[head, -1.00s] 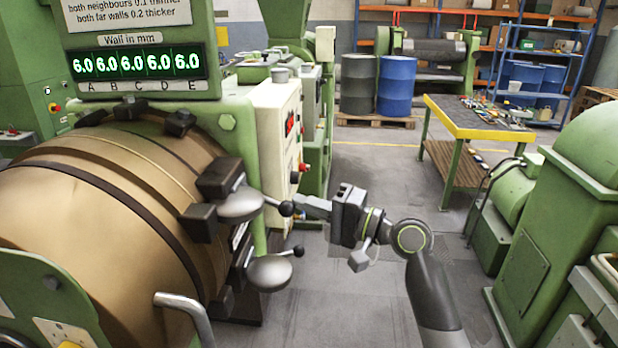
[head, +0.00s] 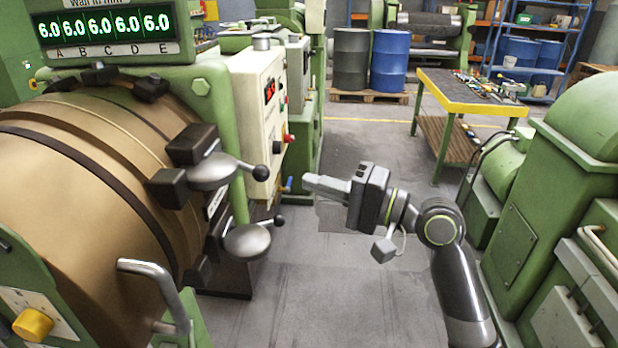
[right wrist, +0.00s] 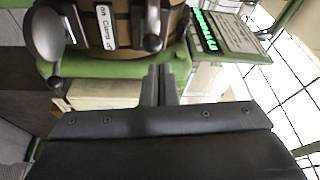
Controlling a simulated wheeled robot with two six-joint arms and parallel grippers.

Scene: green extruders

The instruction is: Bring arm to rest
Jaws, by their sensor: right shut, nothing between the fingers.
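My right gripper (head: 313,184) is shut and empty in the head view. It points left toward the green extruder and stands apart from the lever knobs. Its shut fingers (right wrist: 158,85) also show in the right wrist view, in front of the machine. The upper clamp lever (head: 214,172) and the lower clamp lever (head: 247,241) stick out from the side of the brown barrel (head: 60,200). Both end in dark ball knobs. My left gripper is not in the head view.
A cream control box (head: 255,110) with a red button stands behind the levers. A green machine (head: 530,230) is close on the right. A workbench (head: 470,100) and a blue drum (head: 389,60) stand farther back. Grey floor (head: 320,290) lies open between the machines.

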